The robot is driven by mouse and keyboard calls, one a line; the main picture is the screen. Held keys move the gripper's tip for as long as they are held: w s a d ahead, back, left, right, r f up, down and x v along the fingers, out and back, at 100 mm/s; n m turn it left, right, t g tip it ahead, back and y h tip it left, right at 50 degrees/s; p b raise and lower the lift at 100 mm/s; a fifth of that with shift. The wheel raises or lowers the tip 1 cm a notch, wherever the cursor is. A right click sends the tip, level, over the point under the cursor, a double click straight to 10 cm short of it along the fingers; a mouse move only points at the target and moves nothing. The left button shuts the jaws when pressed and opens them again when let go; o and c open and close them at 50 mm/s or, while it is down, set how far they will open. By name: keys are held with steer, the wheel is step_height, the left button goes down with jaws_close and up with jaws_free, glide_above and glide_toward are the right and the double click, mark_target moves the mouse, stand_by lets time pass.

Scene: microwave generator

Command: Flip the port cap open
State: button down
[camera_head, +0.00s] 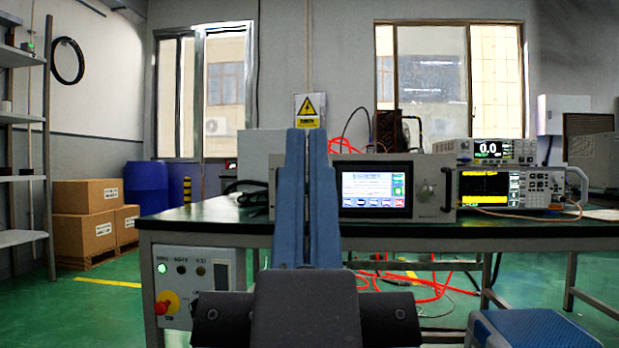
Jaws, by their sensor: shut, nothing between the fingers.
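My gripper (308,138) rises in the middle of the head view, its two blue fingers upright side by side and shut, with nothing held. Behind it, the microwave generator (448,172) stands on the bench, a wide grey box with a lit touch screen (373,189) and a round knob (427,190) right of the screen. My fingers cover part of the left half of its front panel. I cannot make out the port cap; it may be hidden behind the fingers. Contact between fingers and panel cannot be told.
Two stacked instruments (510,188) with screens stand right of the generator on the dark bench top (190,215). A control box (190,287) with a red knob hangs at the bench's left front. Red cables (425,287) lie below; a blue case (535,328) stands lower right.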

step_height(320, 180, up, 22)
steer(key=p, duration=2)
steer(key=shift+p, duration=0.4)
